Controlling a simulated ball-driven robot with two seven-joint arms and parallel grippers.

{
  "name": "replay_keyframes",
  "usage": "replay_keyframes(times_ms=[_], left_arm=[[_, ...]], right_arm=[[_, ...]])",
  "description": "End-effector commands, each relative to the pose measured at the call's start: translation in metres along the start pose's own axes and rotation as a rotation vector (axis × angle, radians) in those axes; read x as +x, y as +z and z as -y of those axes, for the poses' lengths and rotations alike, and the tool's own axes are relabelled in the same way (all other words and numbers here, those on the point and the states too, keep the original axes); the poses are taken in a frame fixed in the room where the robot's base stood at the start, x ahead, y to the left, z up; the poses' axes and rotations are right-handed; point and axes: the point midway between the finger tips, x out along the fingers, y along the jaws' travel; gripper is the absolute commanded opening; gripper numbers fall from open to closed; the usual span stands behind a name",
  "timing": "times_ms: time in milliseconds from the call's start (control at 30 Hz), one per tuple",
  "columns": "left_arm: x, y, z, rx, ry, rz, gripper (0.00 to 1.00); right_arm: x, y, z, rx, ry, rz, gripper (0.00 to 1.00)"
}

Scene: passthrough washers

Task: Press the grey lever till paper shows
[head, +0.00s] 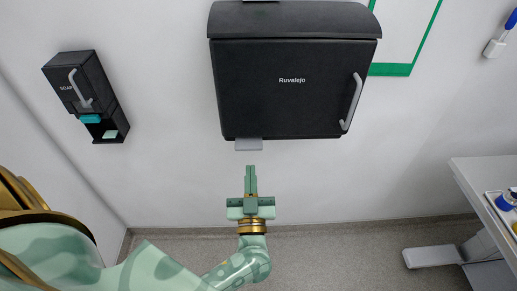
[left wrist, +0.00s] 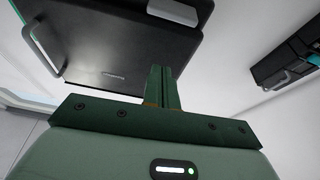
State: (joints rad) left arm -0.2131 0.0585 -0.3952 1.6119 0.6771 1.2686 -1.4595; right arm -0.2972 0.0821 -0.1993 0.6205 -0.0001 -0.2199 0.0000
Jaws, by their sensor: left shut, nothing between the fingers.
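A black wall dispenser (head: 290,85) marked "Ruvalejo" hangs in the upper middle of the head view. A grey lever (head: 248,144) sticks out under its lower edge, left of centre. My left gripper (head: 251,168) is shut and empty, pointing up, just below the lever with a small gap in the picture. In the left wrist view the gripper (left wrist: 163,70) is in front of the dispenser (left wrist: 115,45), and a light grey piece, likely the lever (left wrist: 173,10), shows at the top. No paper shows. My right gripper is not in view.
A black soap dispenser (head: 86,90) with a teal part hangs on the wall at left. A green-framed board (head: 392,69) is at upper right. A white table (head: 484,185) with a tray stands at right. The wall below the dispenser is clear.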

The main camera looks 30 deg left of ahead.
Motion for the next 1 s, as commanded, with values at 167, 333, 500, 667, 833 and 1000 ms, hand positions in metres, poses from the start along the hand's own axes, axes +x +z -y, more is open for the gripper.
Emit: replay_keyframes(times_ms=[167,333,500,667,833,1000], left_arm=[[0.000,0.000,0.001,0.035,-0.003,-0.001,0.00],[0.000,0.000,0.000,0.035,-0.002,-0.001,0.00],[0.006,-0.001,0.000,0.035,-0.001,-0.003,0.00],[0.029,-0.002,0.000,0.035,0.000,-0.006,0.00],[0.066,-0.003,0.000,0.036,0.001,-0.007,0.00],[0.101,-0.002,0.000,0.036,0.000,-0.006,0.00]], right_arm=[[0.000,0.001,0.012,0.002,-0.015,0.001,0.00],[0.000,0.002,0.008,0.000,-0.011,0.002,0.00],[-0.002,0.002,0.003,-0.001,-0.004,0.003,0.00],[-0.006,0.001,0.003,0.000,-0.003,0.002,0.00],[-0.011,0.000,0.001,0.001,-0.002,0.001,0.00],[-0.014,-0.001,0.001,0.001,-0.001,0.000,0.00]])
